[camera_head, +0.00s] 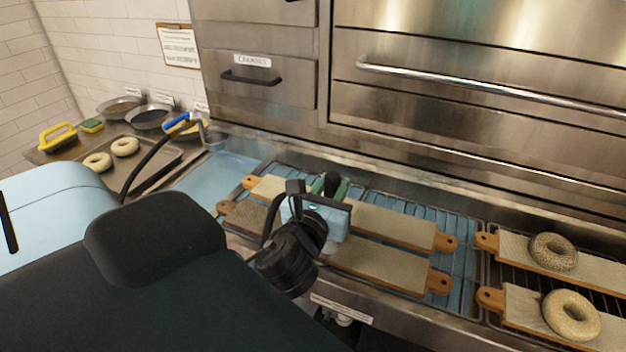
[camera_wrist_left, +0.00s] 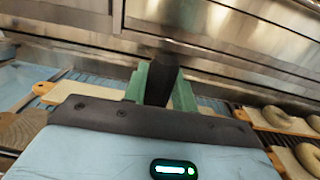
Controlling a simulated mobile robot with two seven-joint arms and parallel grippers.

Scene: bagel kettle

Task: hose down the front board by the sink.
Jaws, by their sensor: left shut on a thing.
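The front board (camera_head: 380,264) lies on a blue wire rack, its wooden ends showing left and right. Its left part looks darker than its right; my left arm hides part of the middle. The back board (camera_head: 400,226) lies parallel behind it. My left gripper (camera_head: 329,184) is above these boards, its green fingers shut on a black thing (camera_wrist_left: 160,82), which shows only in part, so I cannot tell whether it is the sprayer. My right gripper is not in view.
A pale blue basin area (camera_head: 215,175) is left of the boards. At right, two more boards carry a seeded bagel (camera_head: 553,251) and a plain bagel (camera_head: 571,314). A tray (camera_head: 168,160), bowls and a yellow-handled brush (camera_head: 57,136) are at left. The steel oven front (camera_head: 470,120) stands close behind.

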